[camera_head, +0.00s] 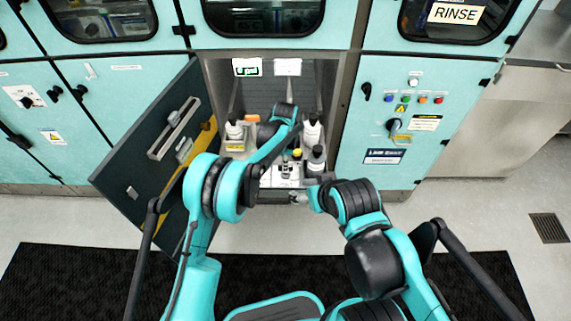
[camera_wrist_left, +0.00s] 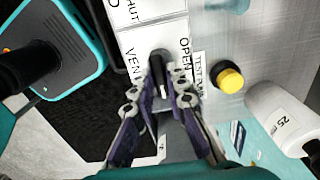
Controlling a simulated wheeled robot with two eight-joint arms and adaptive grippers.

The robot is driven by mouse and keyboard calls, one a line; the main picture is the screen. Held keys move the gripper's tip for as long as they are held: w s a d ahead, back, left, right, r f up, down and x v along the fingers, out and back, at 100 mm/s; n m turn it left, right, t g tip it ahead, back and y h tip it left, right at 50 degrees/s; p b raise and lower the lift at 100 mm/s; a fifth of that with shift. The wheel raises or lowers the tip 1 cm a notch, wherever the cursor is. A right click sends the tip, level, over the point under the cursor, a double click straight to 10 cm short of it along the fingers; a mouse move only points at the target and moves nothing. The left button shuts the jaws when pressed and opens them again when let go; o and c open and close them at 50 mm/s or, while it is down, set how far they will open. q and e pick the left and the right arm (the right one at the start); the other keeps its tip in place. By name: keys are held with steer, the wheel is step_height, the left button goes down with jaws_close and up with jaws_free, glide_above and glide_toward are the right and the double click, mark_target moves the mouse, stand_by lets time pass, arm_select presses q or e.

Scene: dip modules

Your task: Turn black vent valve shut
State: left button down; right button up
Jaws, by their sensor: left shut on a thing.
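The black vent valve handle (camera_wrist_left: 160,66) stands on a white panel in the left wrist view, beside printed words VENT, OPEN and SHUT. My left gripper (camera_wrist_left: 161,88) is shut on this handle, with one finger along each side. The handle's lower part is hidden between the fingers. In the head view my left gripper (camera_head: 287,168) reaches down inside the open cabinet bay, and the handle is too small to make out there. My right gripper (camera_head: 299,197) is low in front of the bay; its fingers are too small to tell open from shut.
A yellow-topped black knob (camera_wrist_left: 229,80) and a white bottle (camera_wrist_left: 280,115) stand close to the valve. More bottles (camera_head: 312,132) stand in the bay. The open dark door (camera_head: 150,150) is on the left, and a control panel (camera_head: 405,110) is on the right.

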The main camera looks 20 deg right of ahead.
stand_by(0.4)
arm_select(q)
steer(key=c, duration=1.5)
jaws_free()
steer(key=shift+c, duration=0.2)
steer(key=shift+r, duration=0.15)
step_height(320, 180, up, 12)
